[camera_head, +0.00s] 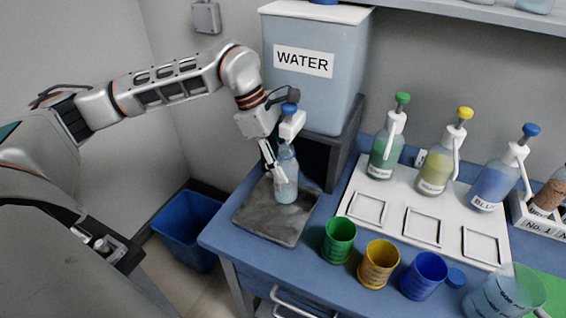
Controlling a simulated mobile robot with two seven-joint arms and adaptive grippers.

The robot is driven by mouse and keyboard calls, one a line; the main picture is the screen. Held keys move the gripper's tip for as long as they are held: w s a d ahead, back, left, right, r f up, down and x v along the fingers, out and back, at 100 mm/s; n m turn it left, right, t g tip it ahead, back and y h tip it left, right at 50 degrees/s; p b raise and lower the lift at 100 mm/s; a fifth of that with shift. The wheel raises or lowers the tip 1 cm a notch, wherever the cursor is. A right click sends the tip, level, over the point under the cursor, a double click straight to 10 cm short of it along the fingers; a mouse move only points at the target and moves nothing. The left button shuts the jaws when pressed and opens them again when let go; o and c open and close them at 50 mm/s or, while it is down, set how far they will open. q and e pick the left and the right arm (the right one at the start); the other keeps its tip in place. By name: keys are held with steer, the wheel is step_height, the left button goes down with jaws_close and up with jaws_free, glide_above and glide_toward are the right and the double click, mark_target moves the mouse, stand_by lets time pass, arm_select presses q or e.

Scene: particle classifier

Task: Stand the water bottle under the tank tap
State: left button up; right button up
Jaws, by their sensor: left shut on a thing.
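The water tank (315,85), a pale blue box labelled WATER, stands on a dark stand at the back left of the blue bench. Its tap (291,124), white with a blue knob, sticks out at the front. The water bottle (286,182), clear bluish plastic, is upright below the tap, over the grey tray (268,222). I cannot tell whether its base touches the tray. My left gripper (277,178) is shut on the bottle from its left side and hides part of it. My right gripper is not in view.
Green (338,240), yellow (378,264) and blue (423,276) cups stand along the bench front. Pump bottles (436,165) stand behind on a white board (400,201). A clear beaker (503,292) is at front right. A blue bin (187,228) sits on the floor left.

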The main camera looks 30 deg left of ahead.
arm_select(q)
steer(key=shift+f, duration=0.1)
steer(key=o, duration=1.1)
steer(key=shift+o, duration=0.2)
steer(key=shift+r, duration=0.45)
steer(key=v, duration=1.1)
steer(key=shift+r+p, duration=0.15)
steer(key=shift+p, duration=0.25)
steer(key=shift+a, duration=0.15)
